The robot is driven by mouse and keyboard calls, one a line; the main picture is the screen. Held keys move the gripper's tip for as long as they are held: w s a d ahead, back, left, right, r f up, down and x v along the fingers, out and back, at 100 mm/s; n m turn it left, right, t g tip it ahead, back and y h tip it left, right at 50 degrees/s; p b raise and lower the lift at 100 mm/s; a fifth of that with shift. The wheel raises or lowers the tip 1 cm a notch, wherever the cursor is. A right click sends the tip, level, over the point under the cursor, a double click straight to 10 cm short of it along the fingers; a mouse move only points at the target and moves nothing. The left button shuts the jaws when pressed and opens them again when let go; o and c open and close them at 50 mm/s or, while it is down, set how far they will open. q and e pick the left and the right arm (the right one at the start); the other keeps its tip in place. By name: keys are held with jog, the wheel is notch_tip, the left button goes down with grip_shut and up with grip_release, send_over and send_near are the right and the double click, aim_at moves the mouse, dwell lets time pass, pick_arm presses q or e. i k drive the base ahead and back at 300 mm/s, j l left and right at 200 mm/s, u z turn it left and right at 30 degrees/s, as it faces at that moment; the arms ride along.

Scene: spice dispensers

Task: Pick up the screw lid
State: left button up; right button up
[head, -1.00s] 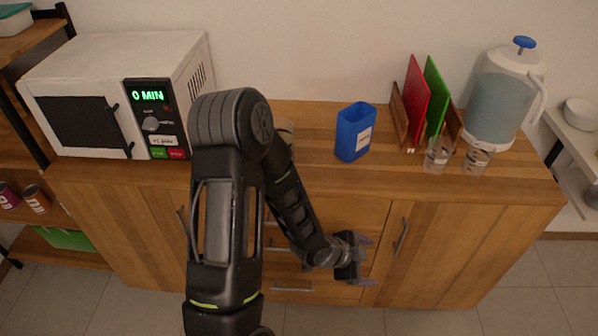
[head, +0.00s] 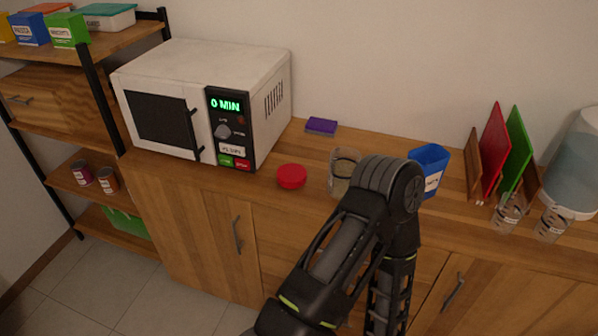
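A round red lid (head: 291,176), seemingly the screw lid, lies flat on the wooden counter (head: 262,192), just right of the microwave and near the front edge. A clear glass jar (head: 343,168) with something pale inside stands to the right of the lid, partly covered by one of my arms. That arm comes up from the bottom edge, bends at its elbow in front of the counter and runs down out of the picture. Neither gripper is in view, so their fingers are hidden. Nothing visible touches the lid.
A white microwave (head: 200,95) stands left of the lid. A purple sponge (head: 321,126) lies behind it. Right of my arm are a blue container (head: 432,165), red (head: 494,150) and green (head: 517,150) boards and two small glasses (head: 507,210).

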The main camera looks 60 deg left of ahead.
aim_at(289, 176)
jog(key=i+u, duration=0.15)
jog(key=i, duration=0.2)
jog(key=u, duration=2.1)
